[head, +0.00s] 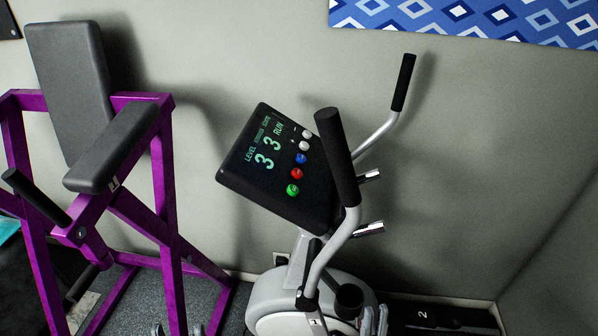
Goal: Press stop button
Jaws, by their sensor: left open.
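The exercise machine's console (240,178) is a black tilted panel. Its green screen text includes "LEVEL", two 3s and "RUN". Along its right side are a red button (297,174), a green button (293,190) below it, a blue button (301,158) above it and two white buttons (305,145) at the top. Their labels are too small to read. My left gripper (178,331) is open at the bottom edge, with only its tips showing, well below and left of the console. My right gripper (375,321) barely shows at the bottom edge, below and right of the console; its jaws are unclear.
The machine's black-gripped handlebar (338,157) rises just right of the buttons. A second handlebar (403,84) stands behind it. A purple weight machine (172,190) with grey pads fills the left. A dark box (440,315) lies by the wall at lower right.

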